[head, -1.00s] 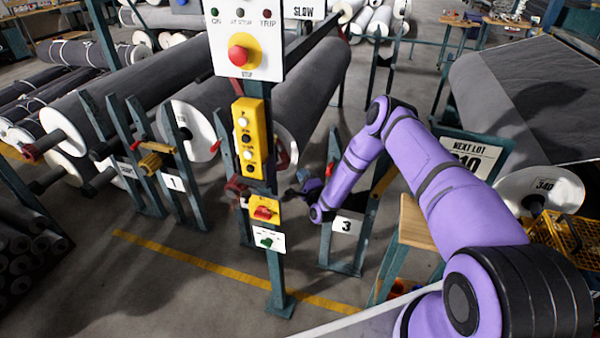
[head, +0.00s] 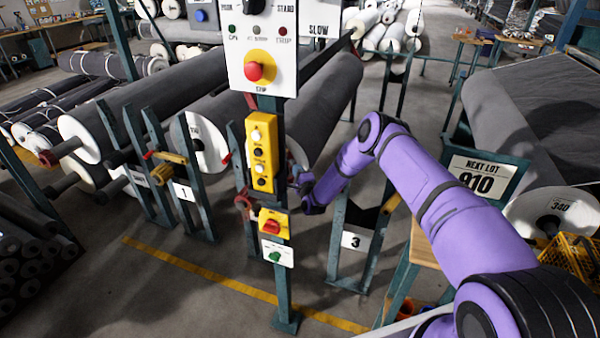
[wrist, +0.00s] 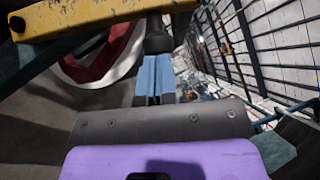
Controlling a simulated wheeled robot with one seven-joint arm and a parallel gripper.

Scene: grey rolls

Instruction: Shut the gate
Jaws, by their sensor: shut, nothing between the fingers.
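A stand labelled 3 (head: 354,240) holds the near end of a grey roll (head: 325,105). A yellow bar end (head: 391,204) shows at the top of its right upright. It may be the gate, but I cannot tell for sure. In the wrist view a yellow bar (wrist: 75,18) crosses the upper left, with a dark round knob at its right end. My gripper (head: 303,181) is beside the control post, left of stand 3, partly hidden in the head view. Its blue-grey fingers (wrist: 155,80) are shut and empty, just below the knob; contact is unclear.
The control post (head: 280,240) with a red stop button (head: 254,72) and switches stands close left of my gripper. Stand 1 (head: 184,192) is farther left. A wooden bench (head: 425,235) and a NEXT LOT sign (head: 484,180) are right. Floor in front is clear.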

